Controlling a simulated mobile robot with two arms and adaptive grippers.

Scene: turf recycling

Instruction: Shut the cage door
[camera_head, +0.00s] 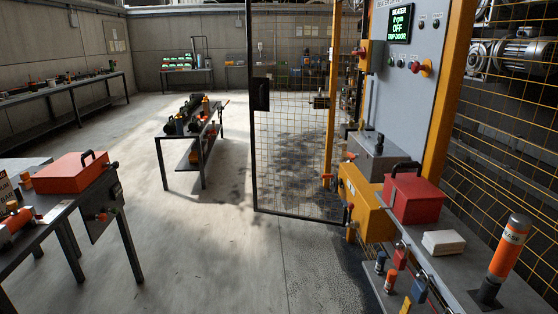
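The cage door (290,150) is a tall wire-mesh panel in a dark frame, in the middle of the head view. Its upright left edge carries a black latch box (261,94). The door appears to stand open, swung out into the room away from the yellow-framed cage on the right. A yellow post (332,100) shows beside or through its mesh; its hinge side is partly hidden behind the control panel and bench. Neither of my grippers is in view.
A grey control panel (411,60) reads "OFF" and "TRIP DOOR". Below it, a bench (470,285) holds a red box (414,196), a white block and an orange cylinder. Tables stand at left (60,225) and mid-room (203,150). The floor (215,250) in front is clear.

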